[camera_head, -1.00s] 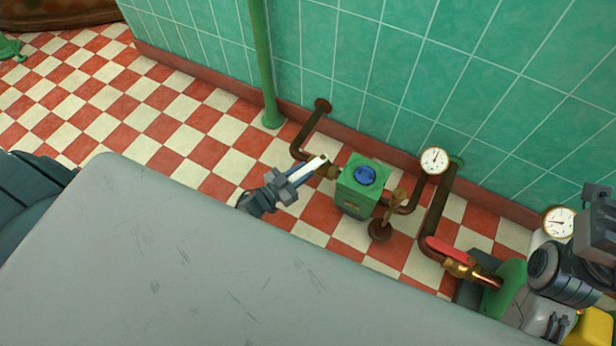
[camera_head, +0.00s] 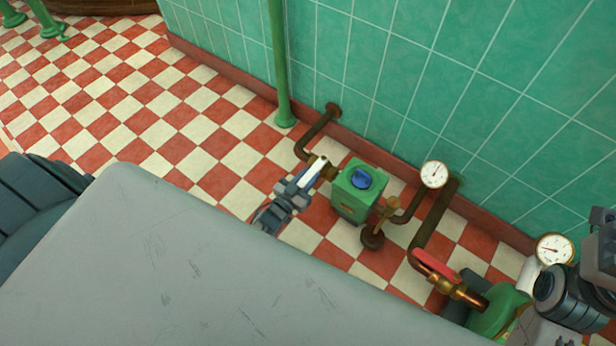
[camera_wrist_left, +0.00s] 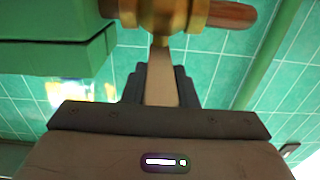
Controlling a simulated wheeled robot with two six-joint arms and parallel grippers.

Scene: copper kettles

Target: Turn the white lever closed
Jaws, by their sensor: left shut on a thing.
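The white lever (camera_head: 318,168) sits at a brass valve on the brown pipe, just left of a green box with a blue knob. My left gripper (camera_head: 310,179) is shut on the lever. In the left wrist view the lever (camera_wrist_left: 161,75) runs between the two dark fingers (camera_wrist_left: 160,88) up to the brass valve body (camera_wrist_left: 165,14). The fingers cover part of the lever. My right arm shows at the right edge of the head view, but its fingertips are not visible.
The green box (camera_head: 358,191) stands close right of the lever. A pressure gauge (camera_head: 434,174) and a red-handled valve (camera_head: 437,263) are farther right. A green post (camera_head: 279,70) stands behind, by the tiled wall. Checkered floor (camera_head: 150,120) is open to the left.

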